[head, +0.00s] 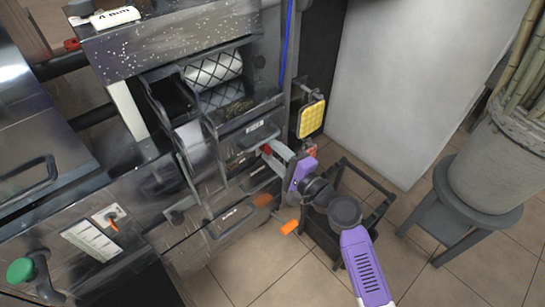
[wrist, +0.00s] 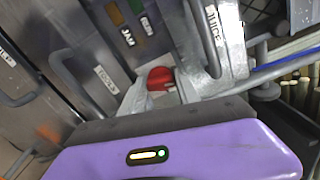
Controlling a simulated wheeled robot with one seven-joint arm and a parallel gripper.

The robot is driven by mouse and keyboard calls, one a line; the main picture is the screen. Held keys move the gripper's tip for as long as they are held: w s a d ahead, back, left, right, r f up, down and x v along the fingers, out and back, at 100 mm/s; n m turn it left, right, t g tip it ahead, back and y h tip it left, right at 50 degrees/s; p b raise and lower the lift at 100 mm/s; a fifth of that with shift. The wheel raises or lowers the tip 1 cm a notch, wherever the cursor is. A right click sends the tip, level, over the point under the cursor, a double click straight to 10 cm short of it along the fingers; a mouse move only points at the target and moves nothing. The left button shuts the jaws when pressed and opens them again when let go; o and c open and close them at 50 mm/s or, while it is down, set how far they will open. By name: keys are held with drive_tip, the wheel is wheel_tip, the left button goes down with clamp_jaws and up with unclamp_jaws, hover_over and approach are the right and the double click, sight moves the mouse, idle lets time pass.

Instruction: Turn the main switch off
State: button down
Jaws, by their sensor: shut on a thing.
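A round red knob (head: 266,149), which I take to be the main switch, is on the front of the dark metal press. It also shows in the wrist view (wrist: 160,77), just ahead of the gripper. My gripper (head: 276,155) reaches the press from the right, and its fingers are shut at the knob. Part of the knob is hidden by the fingers, and I cannot read which way it is set.
In the wrist view, an orange lamp (wrist: 114,14) labelled JAM and a green lamp sit above the knob. Drawer handles flank it. A yellow pad (head: 311,118) hangs to the right. A stool (head: 463,212) bears a pot of canes (head: 496,165).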

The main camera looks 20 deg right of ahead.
drive_tip(key=shift+f+n+b, duration=0.15)
drive_tip(key=shift+n+b, duration=0.65)
drive_tip(key=shift+n, duration=0.4)
drive_tip(key=c, duration=0.9)
unclamp_jaws()
